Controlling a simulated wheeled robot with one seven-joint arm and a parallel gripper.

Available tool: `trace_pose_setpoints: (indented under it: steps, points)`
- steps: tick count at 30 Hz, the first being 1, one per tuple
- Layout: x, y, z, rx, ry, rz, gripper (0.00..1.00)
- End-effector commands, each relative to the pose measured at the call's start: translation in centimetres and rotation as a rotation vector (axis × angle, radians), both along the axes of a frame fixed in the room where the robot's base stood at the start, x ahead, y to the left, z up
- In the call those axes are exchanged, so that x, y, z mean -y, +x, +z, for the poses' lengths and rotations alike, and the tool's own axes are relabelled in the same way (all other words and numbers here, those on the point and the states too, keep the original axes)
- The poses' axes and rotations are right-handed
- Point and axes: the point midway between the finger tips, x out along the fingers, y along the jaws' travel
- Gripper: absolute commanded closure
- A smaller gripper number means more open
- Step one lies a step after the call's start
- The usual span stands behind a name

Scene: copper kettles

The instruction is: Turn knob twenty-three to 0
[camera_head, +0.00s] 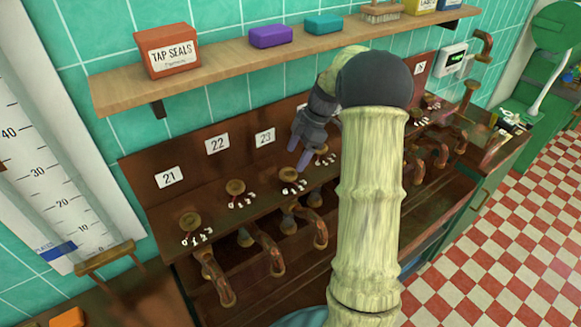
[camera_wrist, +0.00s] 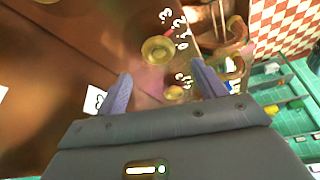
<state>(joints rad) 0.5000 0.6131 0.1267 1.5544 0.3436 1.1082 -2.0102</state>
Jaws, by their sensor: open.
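The white label 23 (camera_head: 265,137) is on the brown back panel in the head view. The round brass knob (camera_head: 288,174) below and right of it appears to be knob twenty-three, with small white numerals under it. My gripper (camera_head: 299,163) is open, its purple fingers pointing down just above and beside that knob. In the wrist view, my open gripper (camera_wrist: 161,72) has one brass knob (camera_wrist: 158,50) near its fingertips, ringed by white numerals. A second brass knob (camera_wrist: 174,92) shows lower between the fingers. I cannot tell which of these two is twenty-three, nor read its setting.
Labels 21 (camera_head: 168,177) and 22 (camera_head: 217,143) mark neighbouring knobs (camera_head: 190,220) and (camera_head: 235,187) at the left. Copper taps (camera_head: 268,253) stick out below the panel. A wooden shelf (camera_head: 230,60) overhangs it. My arm hides the panel's middle.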

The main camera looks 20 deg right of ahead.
Motion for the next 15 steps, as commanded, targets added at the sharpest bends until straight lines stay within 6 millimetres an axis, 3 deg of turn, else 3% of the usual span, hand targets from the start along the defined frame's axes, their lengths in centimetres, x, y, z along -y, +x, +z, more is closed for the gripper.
trace_pose_setpoints:
  steps: [9,15]
  points:
    - [-1.5,0.1,-4.2,-0.004,0.001,-0.007,0.30]
    - [-2.0,0.1,-5.5,-0.001,-0.001,-0.006,0.30]
